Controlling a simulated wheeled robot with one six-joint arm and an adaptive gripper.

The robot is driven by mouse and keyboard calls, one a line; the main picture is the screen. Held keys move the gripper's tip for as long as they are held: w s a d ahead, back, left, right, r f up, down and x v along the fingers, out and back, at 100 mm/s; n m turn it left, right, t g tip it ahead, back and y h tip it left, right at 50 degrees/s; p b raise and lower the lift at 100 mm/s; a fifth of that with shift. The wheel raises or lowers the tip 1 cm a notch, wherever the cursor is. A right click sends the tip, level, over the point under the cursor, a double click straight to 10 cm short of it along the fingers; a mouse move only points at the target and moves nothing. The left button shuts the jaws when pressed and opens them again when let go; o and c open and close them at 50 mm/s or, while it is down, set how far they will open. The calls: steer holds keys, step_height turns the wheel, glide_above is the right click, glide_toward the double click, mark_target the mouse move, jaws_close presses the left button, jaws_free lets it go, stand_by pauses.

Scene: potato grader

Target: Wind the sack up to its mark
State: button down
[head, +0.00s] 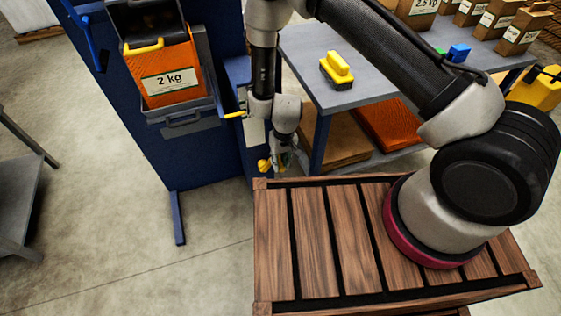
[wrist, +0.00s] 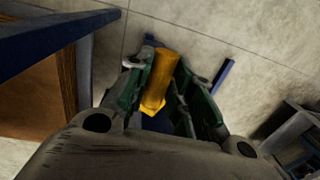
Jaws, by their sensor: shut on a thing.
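The orange mesh sack (head: 170,66) with a white "2 kg" label hangs at the front of the blue machine (head: 210,150) in the head view, over a grey holder (head: 182,124). A yellow handle (head: 264,165) shows low at the machine's right side. In the wrist view the yellow handle (wrist: 161,78) is a short cylinder between the green fingers of my gripper (wrist: 158,88). My gripper (head: 277,163) points down and is shut on this handle. I cannot make out a mark for the sack.
A grey bench (head: 360,75) with a yellow-handled brush (head: 337,70) stands right of my gripper. Filled paper bags (head: 490,18) stand on its far end. A small yellow lever (head: 235,115) sticks out just left of my wrist. Bare floor (head: 90,210) lies left.

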steer(key=c, duration=1.3)
jaws_free()
steer(key=shift+o, duration=0.2)
step_height(320, 180, up, 12)
steer(key=d, duration=0.1)
steer(key=shift+w, duration=0.15)
